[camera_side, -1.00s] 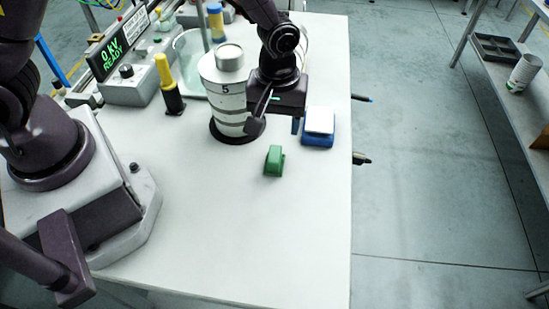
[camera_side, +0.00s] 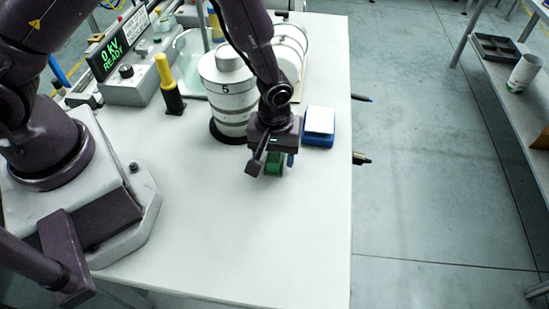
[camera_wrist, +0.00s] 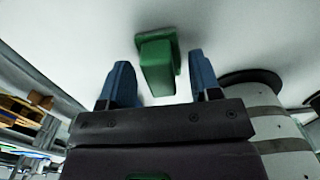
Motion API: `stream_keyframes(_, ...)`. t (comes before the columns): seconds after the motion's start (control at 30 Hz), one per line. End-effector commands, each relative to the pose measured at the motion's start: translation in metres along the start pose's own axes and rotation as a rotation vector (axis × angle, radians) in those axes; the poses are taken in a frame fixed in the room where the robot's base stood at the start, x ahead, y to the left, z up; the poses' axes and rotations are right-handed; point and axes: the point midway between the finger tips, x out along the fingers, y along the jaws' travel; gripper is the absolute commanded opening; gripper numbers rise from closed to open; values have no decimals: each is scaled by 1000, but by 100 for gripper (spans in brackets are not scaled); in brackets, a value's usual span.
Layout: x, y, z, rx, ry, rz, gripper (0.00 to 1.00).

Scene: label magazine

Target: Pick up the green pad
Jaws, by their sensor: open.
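The green pad (camera_side: 273,164) lies on the white table, partly hidden behind my gripper in the side view. In the wrist view the green pad (camera_wrist: 157,64) shows as a block on a wider base, in front of and between my two blue fingers. My gripper (camera_side: 274,163) is over the pad, with its fingers pointing down. The fingers are apart and empty in the wrist view (camera_wrist: 160,85). I cannot tell whether either finger touches the pad.
A white cylinder marked 5 (camera_side: 228,100) stands close to the left of my gripper. A blue block with a white top (camera_side: 318,125) sits close to the right. A yellow-and-black handle (camera_side: 168,83) stands farther left. The table's front (camera_side: 240,240) is clear.

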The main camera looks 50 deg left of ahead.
Motion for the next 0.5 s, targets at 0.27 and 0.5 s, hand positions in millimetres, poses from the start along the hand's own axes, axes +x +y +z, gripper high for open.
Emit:
stream_keyframes(0.27, 0, 0, 0, 0, 0, 0, 4)
stream_keyframes(0.5, -1, 0, 0, 0, 0, 0, 4)
